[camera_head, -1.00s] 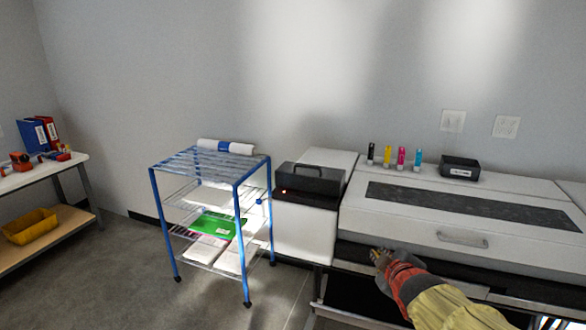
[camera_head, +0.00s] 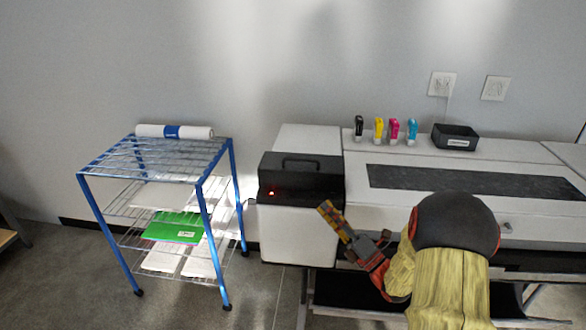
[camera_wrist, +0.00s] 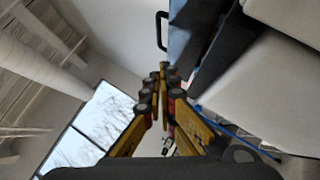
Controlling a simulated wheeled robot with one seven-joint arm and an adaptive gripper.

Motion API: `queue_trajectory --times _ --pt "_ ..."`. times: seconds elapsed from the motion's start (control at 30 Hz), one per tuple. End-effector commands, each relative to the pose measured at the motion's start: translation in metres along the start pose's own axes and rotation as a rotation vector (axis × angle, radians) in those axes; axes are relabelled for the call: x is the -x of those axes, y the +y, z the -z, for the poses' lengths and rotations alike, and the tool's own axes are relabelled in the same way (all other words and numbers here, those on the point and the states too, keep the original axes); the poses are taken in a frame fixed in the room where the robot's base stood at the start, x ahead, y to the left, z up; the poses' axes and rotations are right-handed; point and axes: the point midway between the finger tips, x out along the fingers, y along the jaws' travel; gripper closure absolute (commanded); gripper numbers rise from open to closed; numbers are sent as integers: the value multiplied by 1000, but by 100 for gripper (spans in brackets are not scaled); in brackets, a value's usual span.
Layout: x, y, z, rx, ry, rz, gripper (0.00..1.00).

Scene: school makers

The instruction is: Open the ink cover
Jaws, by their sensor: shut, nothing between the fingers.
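The ink cover (camera_head: 301,178) is a black lid with a handle (camera_head: 301,162) on the left end of the large white printer. It lies shut, with a small orange light on its front. My gripper (camera_head: 327,207) is in front of the white box under the cover, just below and right of the cover in the head view, apart from the handle. Its yellow fingers are shut and empty. In the wrist view, my gripper (camera_wrist: 163,68) points toward the dark cover side, and the handle (camera_wrist: 161,30) stands out just beyond the fingertips.
Several ink bottles (camera_head: 379,130) and a black tray (camera_head: 455,137) stand on the printer top (camera_head: 420,158). A blue wire cart (camera_head: 205,185) with paper and a green folder (camera_head: 173,228) stands left of the printer. Floor between the cart and printer is partly clear.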

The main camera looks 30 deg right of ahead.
Motion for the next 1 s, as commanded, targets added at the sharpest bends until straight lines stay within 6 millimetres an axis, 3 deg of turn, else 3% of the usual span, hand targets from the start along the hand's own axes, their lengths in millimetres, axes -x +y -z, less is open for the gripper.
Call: queue_trajectory --times 0.23,0.67,0.8,1.0 --pt "-20 2 1 6 3 -13 100" --pt "-103 2 2 4 2 -13 100" --pt "-115 2 -16 6 -1 -11 100" --pt "-125 2 -27 5 -1 -10 100"
